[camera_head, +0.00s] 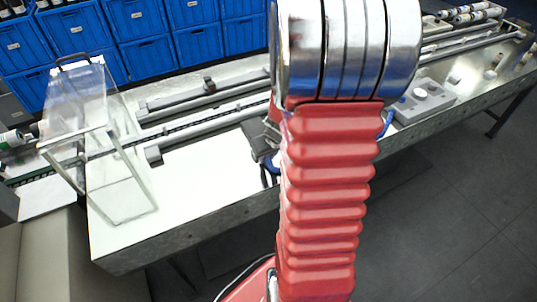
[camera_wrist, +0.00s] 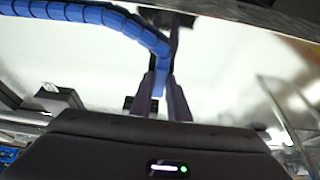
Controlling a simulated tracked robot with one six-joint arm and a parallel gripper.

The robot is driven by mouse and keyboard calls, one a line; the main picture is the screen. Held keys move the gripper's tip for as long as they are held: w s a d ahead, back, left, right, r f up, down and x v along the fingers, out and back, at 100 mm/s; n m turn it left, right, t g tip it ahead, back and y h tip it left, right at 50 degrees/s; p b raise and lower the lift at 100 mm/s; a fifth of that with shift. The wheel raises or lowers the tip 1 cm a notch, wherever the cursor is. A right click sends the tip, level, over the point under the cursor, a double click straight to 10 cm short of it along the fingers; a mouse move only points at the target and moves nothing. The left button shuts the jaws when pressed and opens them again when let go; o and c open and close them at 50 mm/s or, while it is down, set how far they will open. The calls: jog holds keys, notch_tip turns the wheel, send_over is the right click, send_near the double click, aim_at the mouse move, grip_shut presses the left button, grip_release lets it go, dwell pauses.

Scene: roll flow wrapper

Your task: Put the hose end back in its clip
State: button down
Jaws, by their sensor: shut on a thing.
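In the wrist view, my gripper (camera_wrist: 163,90) is shut on the end of a blue segmented hose (camera_wrist: 108,15). The hose comes in from the upper left, bends down and ends between the two fingers. A dark upright part (camera_wrist: 178,38) stands just beyond the fingertips; I cannot tell whether it is the clip. In the head view, my arm hides most of the gripper and the hose. Only small blue pieces, perhaps hose, show beside the arm.
In the head view, a long pale machine table (camera_head: 195,190) runs behind my arm. A clear guard with a metal frame (camera_head: 125,180) stands at its left end. A grey control box (camera_head: 425,103) sits right of the arm. Blue crates (camera_head: 135,60) are stacked behind.

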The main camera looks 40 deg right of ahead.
jog(key=c, duration=1.6)
grip_release()
jog(key=shift+r, duration=0.1)
jog(key=shift+s+a+r, duration=0.1)
jog(key=shift+s+r, duration=0.1)
jog(key=shift+r, duration=0.5)
jog(key=shift+v, duration=3.15)
jog(key=shift+s+a, duration=0.1)
jog(key=shift+s, duration=0.05)
jog(key=shift+s+a+r+n+t+y, duration=0.4)
jog(key=shift+s+a+r, duration=1.1)
jog(key=shift+a+r, duration=1.9)
jog(key=shift+s+a+r+n+t, duration=0.1)
jog(key=shift+s+a+r+n, duration=1)
jog(key=shift+a, duration=4)
jog(key=shift+s+a+r+t+y, duration=0.2)
jog(key=shift+s+a+r, duration=1.7)
jog(key=shift+a+r, duration=1.85)
